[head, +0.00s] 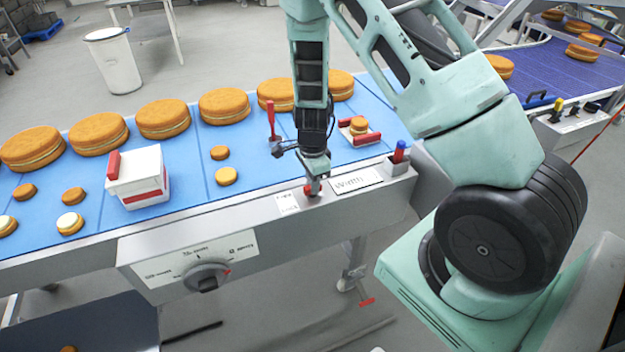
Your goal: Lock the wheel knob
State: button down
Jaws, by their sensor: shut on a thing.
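My gripper (312,186) points down at the top of the conveyor's front rail. It is shut on a small red knob (308,191), which is mostly hidden by the fingers. A white label lies on each side of this knob. A black rotary knob (206,277) with a red pointer mark sits on a labelled panel on the conveyor's front face, apart from my gripper. Low under the conveyor, a red lever (367,302) shows at the foot of a leg. Which of these is the wheel knob cannot be told from the lettering.
The blue conveyor belt (190,175) carries several filled rounds and a white and red box (138,178). A red-handled tool (270,120) stands upright behind my gripper. A white bin (114,60) stands behind.

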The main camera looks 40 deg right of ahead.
jog(key=shift+w+m, duration=0.1)
jog(key=shift+m, duration=0.3)
jog(key=c, duration=1.3)
grip_release()
jog(key=shift+r, duration=0.1)
notch_tip(320, 180, up, 17)
jog(key=shift+r+b, duration=0.15)
jog(key=shift+b, duration=0.15)
